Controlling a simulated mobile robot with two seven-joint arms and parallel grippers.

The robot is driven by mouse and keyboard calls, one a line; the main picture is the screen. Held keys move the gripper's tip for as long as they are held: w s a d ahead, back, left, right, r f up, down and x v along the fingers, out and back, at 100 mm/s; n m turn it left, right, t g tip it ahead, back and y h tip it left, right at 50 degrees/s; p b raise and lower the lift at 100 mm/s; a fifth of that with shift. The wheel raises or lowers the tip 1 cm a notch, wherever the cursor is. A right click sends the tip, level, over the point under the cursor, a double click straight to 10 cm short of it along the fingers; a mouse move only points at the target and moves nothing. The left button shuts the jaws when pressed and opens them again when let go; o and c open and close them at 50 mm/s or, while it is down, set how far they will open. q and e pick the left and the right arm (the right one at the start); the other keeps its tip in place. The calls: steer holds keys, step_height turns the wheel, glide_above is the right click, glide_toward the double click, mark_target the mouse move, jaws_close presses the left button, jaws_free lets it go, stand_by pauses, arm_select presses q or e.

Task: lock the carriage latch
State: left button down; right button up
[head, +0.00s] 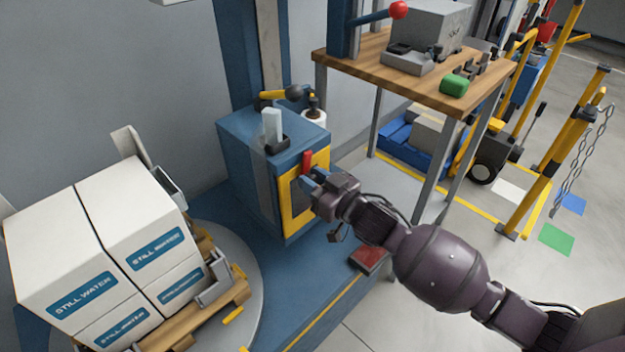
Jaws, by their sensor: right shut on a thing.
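The blue carriage box (250,160) stands on the blue base against the column. A yellow-framed plate (291,212) with a dark middle is on its right-hand face. A red latch lever (306,158) stands roughly upright at the top of this plate. My right gripper (309,180) reaches in from the right and is shut on the lever; its fingers hide the lever's lower part. Whether the latch is engaged cannot be told from here. My left gripper is out of view.
Cartons of still water (138,218) sit on a wooden pallet on the round turntable (247,262) at left. A wooden-topped table (362,52) with a red-knobbed lever (397,10) stands behind my right arm. A red pedal (369,258) lies below the gripper.

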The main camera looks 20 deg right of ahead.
steer(key=shift+r+n+p, duration=0.4)
steer(key=shift+p, duration=0.15)
steer(key=shift+d+n+p, duration=0.1)
steer(key=shift+n+p, duration=0.25)
steer(key=shift+n, duration=0.05)
steer(key=shift+w+d+n, duration=0.1)
steer(key=shift+w+n, duration=0.05)
steer(key=shift+n, duration=0.25)
steer(key=shift+d+f+n+p, duration=0.1)
steer(key=shift+n+p, duration=0.2)
steer(key=shift+p, duration=0.15)
steer(key=shift+o, duration=0.2)
steer(key=shift+f, duration=0.25)
steer(key=o, duration=0.8)
steer(key=shift+c, duration=0.2)
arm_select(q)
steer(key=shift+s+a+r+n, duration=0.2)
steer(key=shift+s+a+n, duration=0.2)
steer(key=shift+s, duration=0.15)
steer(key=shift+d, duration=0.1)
arm_select(e)
steer(key=shift+d, duration=0.1)
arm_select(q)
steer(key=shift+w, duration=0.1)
